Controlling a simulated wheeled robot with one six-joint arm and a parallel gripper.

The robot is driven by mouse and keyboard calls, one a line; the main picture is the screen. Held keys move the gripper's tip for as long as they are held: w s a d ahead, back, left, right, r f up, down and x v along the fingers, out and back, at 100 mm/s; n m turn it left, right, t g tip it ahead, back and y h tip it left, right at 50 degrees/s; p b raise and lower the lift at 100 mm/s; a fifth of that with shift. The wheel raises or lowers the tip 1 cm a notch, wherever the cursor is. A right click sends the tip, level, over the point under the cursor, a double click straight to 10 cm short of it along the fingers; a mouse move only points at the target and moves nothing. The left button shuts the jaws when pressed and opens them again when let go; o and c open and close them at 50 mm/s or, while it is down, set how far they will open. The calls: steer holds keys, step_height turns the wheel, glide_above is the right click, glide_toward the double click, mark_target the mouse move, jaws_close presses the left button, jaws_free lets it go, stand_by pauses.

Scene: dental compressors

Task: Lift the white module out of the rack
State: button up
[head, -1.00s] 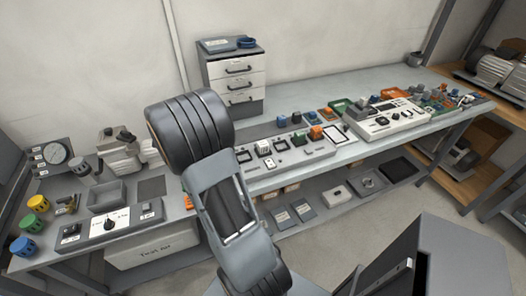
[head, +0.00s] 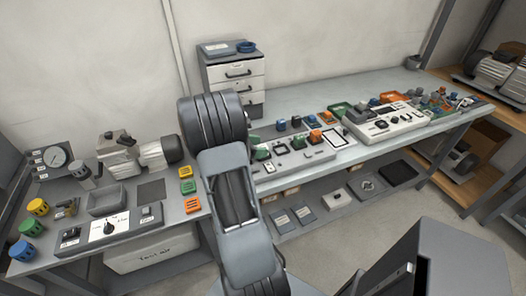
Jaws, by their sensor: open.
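I cannot make out the white module for certain. A pale panel or rack (head: 308,155) with green, blue and orange pieces stands on the bench just right of my arm. Its left end is hidden behind my arm. An orange piece (head: 315,136) and a green piece (head: 262,154) show on or beside it. My gripper is not visible; my arm's upper links fill the middle of the view and hide what lies behind them.
A compressor (head: 155,155) and a grey switch panel (head: 128,225) stand on the left bench. Green and orange blocks (head: 191,205) lie close left of my arm. A drawer cabinet (head: 235,75) stands at the back. A white console (head: 383,124) is farther right.

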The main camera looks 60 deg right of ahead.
steer(key=shift+x, duration=1.3)
steer(key=c, duration=1)
